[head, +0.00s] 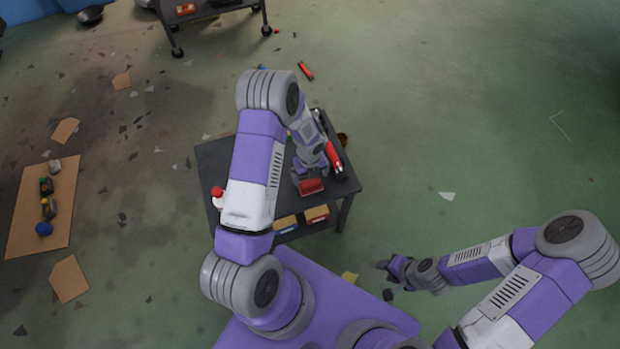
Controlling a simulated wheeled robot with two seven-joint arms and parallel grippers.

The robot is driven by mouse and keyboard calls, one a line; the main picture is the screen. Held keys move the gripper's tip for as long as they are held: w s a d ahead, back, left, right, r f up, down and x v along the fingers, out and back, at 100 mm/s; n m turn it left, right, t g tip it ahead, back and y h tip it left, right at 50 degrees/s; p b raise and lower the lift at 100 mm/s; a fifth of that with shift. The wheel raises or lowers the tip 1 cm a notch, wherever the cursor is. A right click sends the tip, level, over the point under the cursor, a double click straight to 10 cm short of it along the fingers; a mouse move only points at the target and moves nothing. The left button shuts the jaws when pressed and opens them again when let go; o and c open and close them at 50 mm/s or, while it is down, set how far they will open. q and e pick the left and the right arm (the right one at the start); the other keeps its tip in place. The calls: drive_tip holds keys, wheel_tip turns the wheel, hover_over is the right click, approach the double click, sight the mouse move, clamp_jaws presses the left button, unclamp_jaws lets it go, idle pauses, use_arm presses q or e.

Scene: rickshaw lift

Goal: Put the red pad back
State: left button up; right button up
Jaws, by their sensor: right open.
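A red pad (311,188) is at the near right part of the dark table (212,155), directly below my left gripper (309,178). My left arm arches over the table and its gripper points down at the pad. The fingers are small and partly hidden, so I cannot tell whether they are closed on the pad or just touching it. My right gripper (382,266) is open and empty, low over the floor to the right of my base, away from the table.
A red cylinder (333,157) lies at the table's right side. A red-capped bottle (217,193) stands at its left. Boxes (317,214) sit on a lower shelf. Cardboard (30,215) with small items lies on the left floor. A cart (210,12) stands behind. The right floor is mostly clear.

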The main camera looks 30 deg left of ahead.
sight(310, 181)
use_arm(q)
wheel_tip(310, 181, up, 7)
drive_tip(key=p, duration=0.2)
drive_tip(key=s+d+f+n+h, duration=0.2)
drive_tip(key=s+d+n, duration=0.6)
drive_tip(key=n, duration=0.6)
drive_tip(key=s+d+f+n+h, duration=0.2)
drive_tip(key=s+d+n, duration=0.6)
drive_tip(key=n, duration=0.6)
drive_tip(key=shift+f+n, duration=0.4)
drive_tip(key=shift+f, duration=0.35)
